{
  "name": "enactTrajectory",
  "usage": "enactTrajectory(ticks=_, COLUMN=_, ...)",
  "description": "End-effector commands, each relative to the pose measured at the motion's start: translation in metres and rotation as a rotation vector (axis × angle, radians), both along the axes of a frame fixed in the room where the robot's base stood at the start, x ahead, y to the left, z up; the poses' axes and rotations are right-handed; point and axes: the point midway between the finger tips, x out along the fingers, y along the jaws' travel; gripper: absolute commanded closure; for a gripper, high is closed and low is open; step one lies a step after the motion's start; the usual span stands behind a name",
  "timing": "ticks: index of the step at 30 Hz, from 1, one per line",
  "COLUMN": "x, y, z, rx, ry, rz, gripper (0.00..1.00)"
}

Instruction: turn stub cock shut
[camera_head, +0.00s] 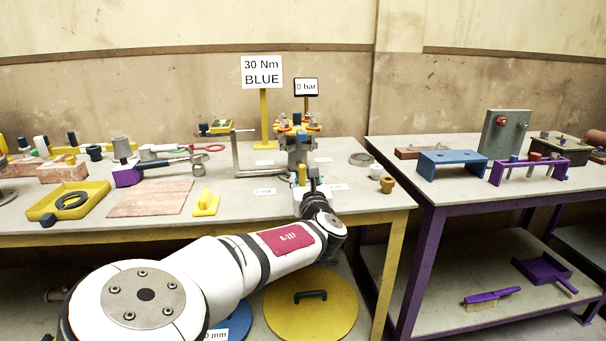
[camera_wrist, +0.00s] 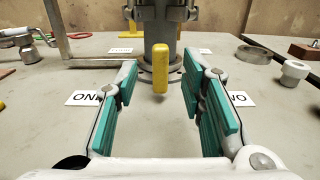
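The stub cock's yellow handle (camera_wrist: 160,68) hangs upright in front of a grey vertical pipe (camera_wrist: 160,22) in the wrist view. In the head view the pipe assembly (camera_head: 298,145) stands at the back of the table, with my gripper (camera_head: 312,184) just in front of it. In the wrist view my gripper (camera_wrist: 160,100) is open, its teal-padded fingers spread wide to either side of the handle. The fingers do not touch the handle. The handle in the head view is largely hidden by my gripper.
Paper labels (camera_wrist: 84,99) lie on the table at both sides. A grey bent bar (camera_head: 240,160) stands left of the pipe. A metal ring (camera_head: 361,159) and a white fitting (camera_wrist: 294,72) lie to the right.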

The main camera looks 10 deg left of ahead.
Motion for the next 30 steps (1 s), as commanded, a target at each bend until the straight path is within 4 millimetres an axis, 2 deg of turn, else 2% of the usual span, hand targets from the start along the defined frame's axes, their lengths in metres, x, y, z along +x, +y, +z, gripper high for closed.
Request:
enactTrajectory(ticks=3, x=0.022, y=0.006, z=0.0, rx=0.001, ry=-0.002, rz=0.0, gripper=0.63)
enactTrajectory(ticks=9, x=0.045, y=0.013, z=0.0, rx=0.001, ry=0.0, rz=-0.001, gripper=0.63)
enactTrajectory(ticks=14, x=0.052, y=0.014, z=0.0, rx=0.001, ry=0.0, rz=-0.001, gripper=0.63)
enactTrajectory(ticks=22, x=0.053, y=0.015, z=0.0, rx=0.001, ry=0.0, rz=-0.001, gripper=0.63)
enactTrajectory(ticks=23, x=0.053, y=0.015, z=0.0, rx=0.001, ry=0.0, rz=-0.001, gripper=0.68)
enactTrajectory(ticks=27, x=0.053, y=0.015, z=0.0, rx=0.001, ry=0.0, rz=-0.001, gripper=1.0)
enactTrajectory(ticks=30, x=0.053, y=0.015, z=0.0, rx=0.001, ry=0.0, rz=-0.001, gripper=1.0)
